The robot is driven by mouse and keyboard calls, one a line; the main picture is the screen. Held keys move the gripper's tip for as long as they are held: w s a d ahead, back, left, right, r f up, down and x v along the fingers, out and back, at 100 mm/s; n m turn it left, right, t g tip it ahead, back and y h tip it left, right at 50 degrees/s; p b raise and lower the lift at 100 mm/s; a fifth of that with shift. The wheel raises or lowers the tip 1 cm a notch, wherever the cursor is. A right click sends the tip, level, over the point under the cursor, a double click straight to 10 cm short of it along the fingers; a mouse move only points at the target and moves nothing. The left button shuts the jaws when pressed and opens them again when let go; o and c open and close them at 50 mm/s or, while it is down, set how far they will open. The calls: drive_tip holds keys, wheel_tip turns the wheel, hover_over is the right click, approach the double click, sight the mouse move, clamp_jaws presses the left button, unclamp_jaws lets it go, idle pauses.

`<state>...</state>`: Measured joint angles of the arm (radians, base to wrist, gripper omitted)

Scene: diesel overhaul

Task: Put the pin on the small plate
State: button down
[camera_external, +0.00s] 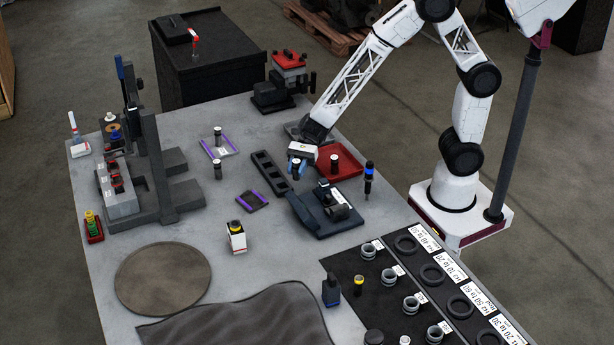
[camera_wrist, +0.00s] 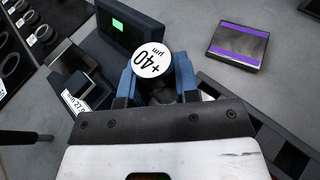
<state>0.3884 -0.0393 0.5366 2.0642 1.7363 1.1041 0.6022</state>
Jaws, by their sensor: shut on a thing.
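The pin (camera_wrist: 152,60) has a round white top marked "+40 µm". In the wrist view it stands between the blue fingers of my gripper (camera_wrist: 158,82), which are shut on it; its lower body is mostly hidden. In the external view my gripper (camera_external: 296,172) is low over the table's middle, between the slotted black tray and the red tray. The small plate (camera_external: 252,201) is dark with purple stripes and lies empty to the left and nearer the camera. It also shows at the upper right of the wrist view (camera_wrist: 239,45).
The slotted black tray (camera_external: 270,171) lies between my gripper and the small plate. A dark measuring stand (camera_external: 322,222) with a green display (camera_wrist: 118,24) is close by. A red tray (camera_external: 348,160) and another purple-striped plate (camera_external: 230,150) with upright pins nearby are also on the table.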

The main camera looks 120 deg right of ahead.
idle(0.3)
hover_over(252, 200)
drive_tip(key=shift+d+f, duration=0.15)
drive_tip(key=shift+f, duration=0.6)
idle(0.3)
drive_tip(key=shift+f, duration=1.75)
drive_tip(key=shift+f, duration=0.1)
drive_tip(key=c, duration=0.8)
unclamp_jaws()
drive_tip(key=shift+c, duration=0.2)
